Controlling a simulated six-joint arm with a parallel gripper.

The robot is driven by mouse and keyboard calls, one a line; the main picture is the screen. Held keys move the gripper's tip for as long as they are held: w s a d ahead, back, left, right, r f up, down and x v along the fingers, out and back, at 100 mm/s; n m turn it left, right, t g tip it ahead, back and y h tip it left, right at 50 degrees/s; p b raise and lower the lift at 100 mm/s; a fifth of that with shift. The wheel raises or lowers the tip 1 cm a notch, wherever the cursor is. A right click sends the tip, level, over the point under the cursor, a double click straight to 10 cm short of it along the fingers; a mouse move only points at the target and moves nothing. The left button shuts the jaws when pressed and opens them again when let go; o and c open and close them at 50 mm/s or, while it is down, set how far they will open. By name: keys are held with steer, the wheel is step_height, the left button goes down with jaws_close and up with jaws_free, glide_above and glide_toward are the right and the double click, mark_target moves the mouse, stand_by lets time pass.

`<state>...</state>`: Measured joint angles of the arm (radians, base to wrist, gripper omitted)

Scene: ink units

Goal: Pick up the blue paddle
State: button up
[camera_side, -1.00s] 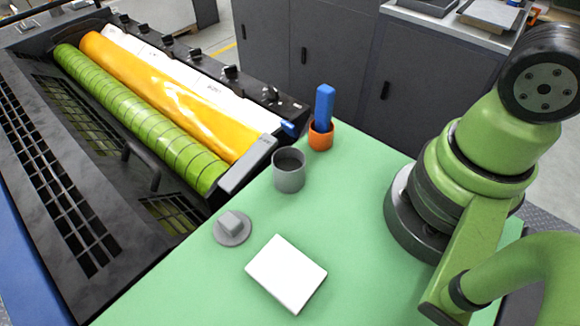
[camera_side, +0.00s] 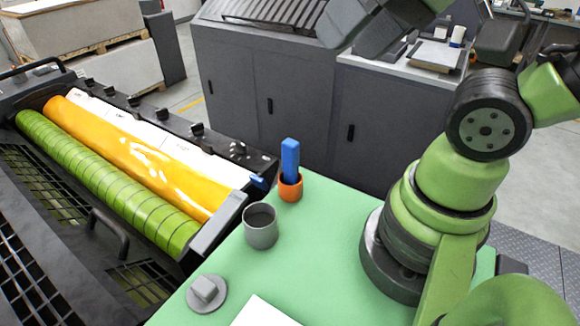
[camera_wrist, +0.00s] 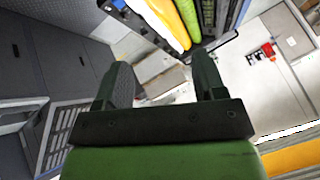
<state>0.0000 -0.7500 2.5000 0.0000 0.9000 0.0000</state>
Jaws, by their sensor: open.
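The blue paddle (camera_side: 290,160) stands upright in a small orange cup (camera_side: 290,187) near the back edge of the green table (camera_side: 330,235) in the side view. Its lower end is hidden inside the cup. My gripper (camera_wrist: 160,85) shows in the wrist view with its two dark fingers spread apart and nothing between them.
A grey cup (camera_side: 261,228) stands in front of the orange cup. A round grey lid with a knob (camera_side: 206,293) and a white block (camera_side: 264,314) lie nearer. The printing machine with its yellow roller (camera_side: 140,155) borders the table on the left. Dark cabinets (camera_side: 265,95) stand behind.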

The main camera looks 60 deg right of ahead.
steer(key=shift+c, duration=1)
steer(key=n+g+h, duration=0.2)
steer(key=n+g, duration=0.1)
steer(key=g, duration=0.4)
glide_above(291, 142)
steer(key=f, duration=1.2)
steer(key=shift+w+a+f, duration=0.1)
steer(key=shift+a+f, duration=0.2)
steer(key=shift+f, duration=0.05)
step_height(291, 142, down, 4)
steer(key=shift+d+f, duration=0.1)
steer(key=shift+f, duration=0.1)
steer(key=shift+d+f, duration=0.15)
steer(key=shift+f, duration=1.35)
steer(key=shift+d+f, duration=0.1)
steer(key=shift+f, duration=1.4)
jaws_close()
